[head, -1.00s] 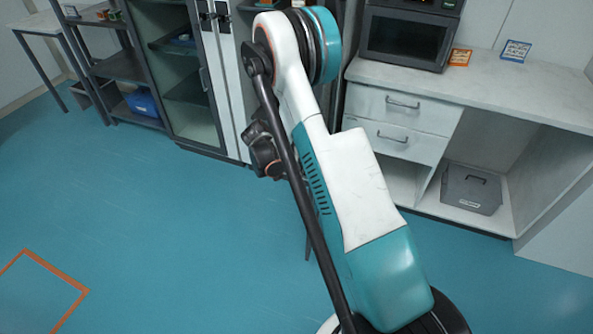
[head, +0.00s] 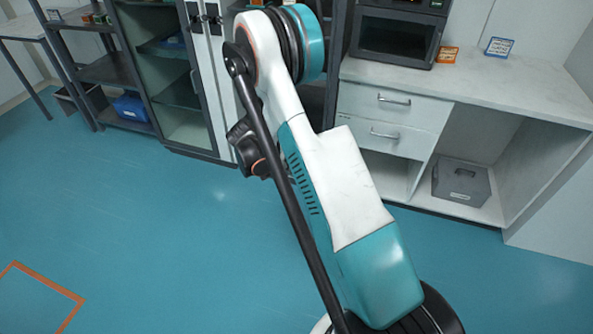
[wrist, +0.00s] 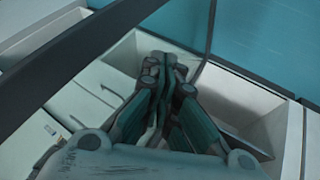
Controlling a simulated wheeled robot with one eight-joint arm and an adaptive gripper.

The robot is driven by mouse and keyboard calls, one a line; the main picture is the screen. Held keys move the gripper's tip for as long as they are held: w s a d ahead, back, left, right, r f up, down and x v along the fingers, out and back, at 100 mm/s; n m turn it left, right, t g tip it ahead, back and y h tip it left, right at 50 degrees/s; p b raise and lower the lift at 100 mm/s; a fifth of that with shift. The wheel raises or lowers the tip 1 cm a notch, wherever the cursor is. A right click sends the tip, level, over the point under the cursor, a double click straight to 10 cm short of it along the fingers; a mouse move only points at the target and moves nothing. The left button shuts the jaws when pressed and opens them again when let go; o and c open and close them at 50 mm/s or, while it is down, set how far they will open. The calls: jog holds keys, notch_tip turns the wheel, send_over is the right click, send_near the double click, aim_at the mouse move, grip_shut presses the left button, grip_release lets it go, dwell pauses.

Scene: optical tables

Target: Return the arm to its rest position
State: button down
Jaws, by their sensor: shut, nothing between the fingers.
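My arm, white and teal with a black rod along it, stands folded up in the middle of the head view. My gripper (wrist: 166,65) shows in the wrist view, with its dark green fingers drawn together at the tips and nothing between them. In the head view the gripper's fingers cannot be made out; they are hidden behind the arm.
A white counter (head: 468,87) with drawers (head: 388,118) stands at the right, with a dark microwave (head: 395,38) on it and a grey box (head: 461,184) in its open bay. A glass-door cabinet (head: 185,90) and dark shelves (head: 108,69) stand behind. The blue floor (head: 150,230) at left is clear.

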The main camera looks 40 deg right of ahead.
jog(key=s+p+v, duration=0.1)
jog(key=p+v, duration=0.1)
jog(key=v, duration=0.6)
jog(key=shift+r+p, duration=0.25)
jog(key=shift+p, duration=0.05)
jog(key=shift+d+r, duration=0.1)
jog(key=shift+d, duration=0.05)
jog(key=s+a+r+n+t+y, duration=0.2)
jog(key=s+a+r+n, duration=0.15)
jog(key=r, duration=0.65)
jog(key=s+a+r+n+t+y, duration=0.1)
jog(key=s+a+r+n+t, duration=0.15)
jog(key=a+r, duration=0.45)
jog(key=s+a+r+n+t+y, duration=0.2)
jog(key=s+a+r, duration=0.2)
jog(key=s, duration=0.4)
jog(key=s+a+r+n+t+y, duration=0.2)
jog(key=s+a+r+n, duration=0.1)
jog(key=s, duration=0.6)
notch_tip(320, 180, up, 3)
jog(key=shift+s+a+f+n, duration=0.1)
jog(key=shift+s+a+n, duration=0.2)
jog(key=shift+a, duration=0.4)
jog(key=shift+d+t, duration=0.1)
jog(key=shift+t, duration=0.15)
